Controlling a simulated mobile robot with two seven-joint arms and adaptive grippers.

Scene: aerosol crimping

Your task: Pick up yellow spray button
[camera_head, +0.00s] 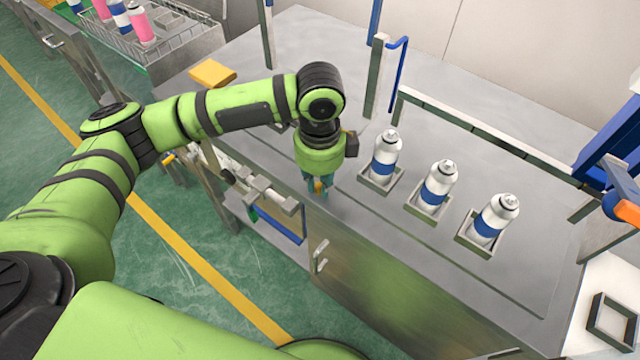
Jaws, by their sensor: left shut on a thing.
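My left gripper (318,188) points down at the front edge of the grey metal table, left of the cans. It is shut on a small orange-yellow piece, the yellow spray button (318,186), of which only a little shows between the fingers. Whether the button touches the table cannot be told. Three white and blue aerosol cans stand in square holders on the table: a left can (386,155), a middle can (438,183) and a right can (495,217). My right gripper is not in view.
A yellow-orange block (212,73) lies at the table's (290,60) back left. Blue-and-metal posts (377,75) and a low rail (480,130) stand behind the cans. A wire basket (165,40) with pink and blue cans is at the upper left.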

